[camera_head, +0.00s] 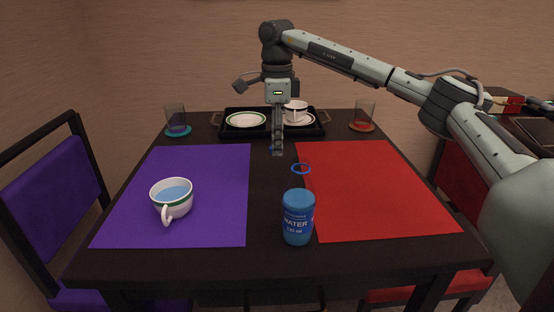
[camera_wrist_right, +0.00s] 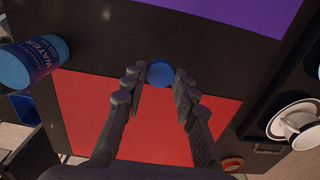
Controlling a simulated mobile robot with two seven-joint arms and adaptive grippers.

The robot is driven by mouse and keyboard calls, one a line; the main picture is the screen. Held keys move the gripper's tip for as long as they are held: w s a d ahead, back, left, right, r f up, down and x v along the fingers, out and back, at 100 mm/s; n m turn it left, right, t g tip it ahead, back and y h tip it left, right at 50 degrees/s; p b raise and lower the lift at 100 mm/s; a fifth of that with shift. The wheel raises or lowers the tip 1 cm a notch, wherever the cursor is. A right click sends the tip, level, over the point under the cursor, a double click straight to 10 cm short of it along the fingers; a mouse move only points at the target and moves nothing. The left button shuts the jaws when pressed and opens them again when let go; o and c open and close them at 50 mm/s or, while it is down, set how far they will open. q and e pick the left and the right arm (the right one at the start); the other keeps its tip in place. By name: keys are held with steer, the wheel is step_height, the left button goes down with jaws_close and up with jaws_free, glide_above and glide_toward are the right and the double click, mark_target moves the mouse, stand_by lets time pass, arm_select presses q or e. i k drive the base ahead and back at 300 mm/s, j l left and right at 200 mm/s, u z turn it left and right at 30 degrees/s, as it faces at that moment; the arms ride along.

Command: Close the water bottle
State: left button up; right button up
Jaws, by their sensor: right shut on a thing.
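The blue water bottle (camera_head: 298,222) stands upright on the table's near middle, between the two mats. It also shows at the left of the right wrist view (camera_wrist_right: 32,62). My right gripper (camera_head: 277,151) points down over the far middle of the table, beyond the bottle and apart from it. In the wrist view a round blue cap (camera_wrist_right: 160,73) sits between the fingertips of my right gripper (camera_wrist_right: 160,82), which is shut on it. In the head view the cap is mostly hidden by the fingers. My left gripper is not in view.
A cup (camera_head: 172,200) stands on the purple mat. A dark tray (camera_head: 272,131) with dishes and two glasses (camera_head: 176,117) (camera_head: 364,113) stand at the back.

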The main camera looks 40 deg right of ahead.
mark_target(299, 195)
steer(key=k, duration=1)
